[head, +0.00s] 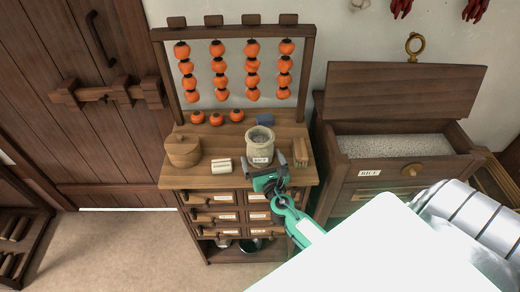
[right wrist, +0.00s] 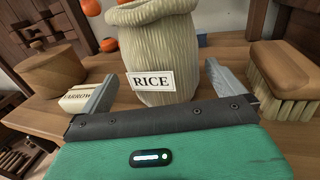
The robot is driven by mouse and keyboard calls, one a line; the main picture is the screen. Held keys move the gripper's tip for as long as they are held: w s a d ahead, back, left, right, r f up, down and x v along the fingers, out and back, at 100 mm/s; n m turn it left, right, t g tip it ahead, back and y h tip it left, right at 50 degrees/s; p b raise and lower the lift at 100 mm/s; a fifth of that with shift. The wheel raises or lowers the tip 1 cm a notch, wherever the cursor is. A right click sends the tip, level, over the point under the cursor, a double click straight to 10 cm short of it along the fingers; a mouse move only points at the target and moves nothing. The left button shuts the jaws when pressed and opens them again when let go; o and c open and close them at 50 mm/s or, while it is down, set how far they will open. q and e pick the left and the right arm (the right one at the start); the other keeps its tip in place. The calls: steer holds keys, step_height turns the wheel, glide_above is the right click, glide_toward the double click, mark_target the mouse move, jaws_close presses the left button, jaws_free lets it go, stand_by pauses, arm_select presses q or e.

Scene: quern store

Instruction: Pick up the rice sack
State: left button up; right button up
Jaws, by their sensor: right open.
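The rice sack (head: 260,140) is a pale, open-topped cloth sack with a RICE label, standing upright on the wooden cabinet top (head: 207,173). It also shows large in the right wrist view (right wrist: 155,40). My right gripper (head: 263,163) is open just in front of the sack, at the cabinet's front edge. In the right wrist view its two grey fingers (right wrist: 160,95) point at the sack, one on each side of its lower part. I cannot tell whether either finger touches it. The sack's lowest part is hidden behind the gripper's palm. My left gripper is not in view.
A brush (right wrist: 282,75) stands close right of the sack. A pale labelled block (head: 222,166) and round wooden box (head: 184,151) are on its left. A blue item (head: 265,119) and loose persimmons (head: 216,118) lie behind. A rice bin (head: 385,147) stands open at right.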

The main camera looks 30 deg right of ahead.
steer(key=shift+d+p+x, duration=0.1)
steer(key=shift+p+x, duration=0.2)
steer(key=shift+x, duration=0.9)
steer(key=shift+d+p+x, duration=0.15)
steer(key=shift+p+x, duration=0.1)
steer(key=shift+x, duration=0.9)
steer(key=shift+s, duration=0.1)
steer(key=c, duration=1)
steer(key=shift+r, duration=0.1)
steer(key=shift+c, duration=0.2)
